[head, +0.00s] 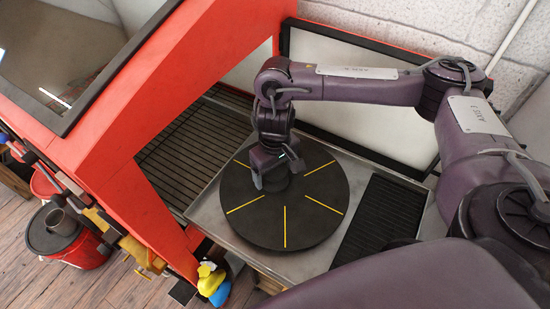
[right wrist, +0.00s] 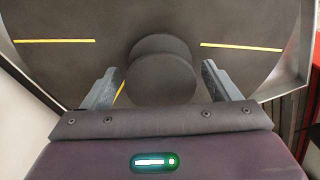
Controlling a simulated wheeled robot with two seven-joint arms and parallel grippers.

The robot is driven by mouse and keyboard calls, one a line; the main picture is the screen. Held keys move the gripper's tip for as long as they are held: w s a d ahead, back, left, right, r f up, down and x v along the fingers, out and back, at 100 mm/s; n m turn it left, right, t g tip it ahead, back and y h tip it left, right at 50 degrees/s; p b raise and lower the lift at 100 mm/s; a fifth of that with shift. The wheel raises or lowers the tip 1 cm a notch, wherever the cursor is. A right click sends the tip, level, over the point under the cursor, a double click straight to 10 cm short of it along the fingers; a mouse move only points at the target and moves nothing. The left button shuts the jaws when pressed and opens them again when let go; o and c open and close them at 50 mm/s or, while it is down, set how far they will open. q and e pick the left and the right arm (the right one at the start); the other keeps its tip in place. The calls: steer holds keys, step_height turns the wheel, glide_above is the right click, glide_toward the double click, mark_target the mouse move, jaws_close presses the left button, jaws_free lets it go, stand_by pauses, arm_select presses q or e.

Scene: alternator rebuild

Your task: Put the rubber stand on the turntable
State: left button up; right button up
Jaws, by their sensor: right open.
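The rubber stand, a dark spool-like piece with round ends, stands at about the middle of the turntable in the right wrist view (right wrist: 160,78). In the head view it is mostly hidden under my right gripper. My right gripper (head: 279,178) points down over the turntable's middle and is open. In the right wrist view its two fingers (right wrist: 163,74) are on either side of the stand, with a visible gap on each side. My left gripper is not in view.
The red cabinet frame (head: 165,110) rises left of the turntable. A slatted grate (head: 185,150) and a ribbed black mat (head: 380,222) flank it. A white back panel (head: 345,105) stands behind. A red bucket (head: 85,252) and a blue-yellow item (head: 212,283) are outside, lower left.

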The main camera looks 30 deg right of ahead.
mark_target(275, 170)
step_height(275, 170, up, 10)
steer(key=shift+r+p, duration=0.1)
steer(key=shift+p, duration=0.9)
steer(key=shift+r, duration=0.75)
